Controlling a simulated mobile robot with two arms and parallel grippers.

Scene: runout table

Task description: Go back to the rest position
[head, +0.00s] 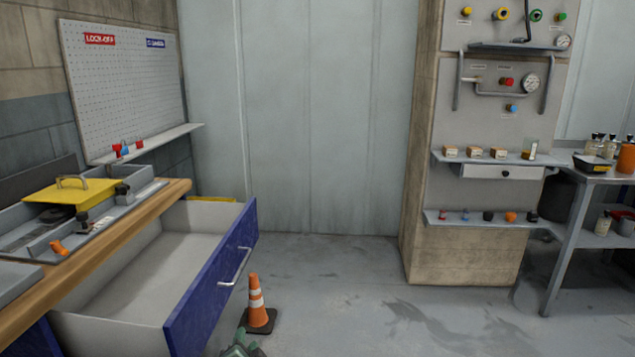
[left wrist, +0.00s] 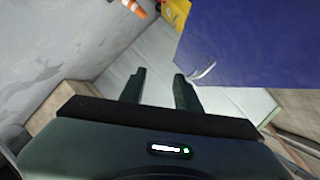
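My left gripper shows only in part at the bottom edge of the head view (head: 240,349), below the open drawer's blue front (head: 210,285). In the left wrist view the two dark fingers (left wrist: 159,76) stand apart with nothing visible between them. The drawer's handle (left wrist: 203,73) shows just beside the right fingertip in that view; I cannot tell whether they touch. The handle (head: 236,267) is clear of the gripper in the head view. My right gripper is in neither view.
The drawer is pulled out from the wooden-topped bench (head: 110,232) and looks empty. An orange cone (head: 256,293) stands close beside the drawer front. A wall pillar with shelves (head: 480,220) and a metal table (head: 610,178) are at right. The middle floor is clear.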

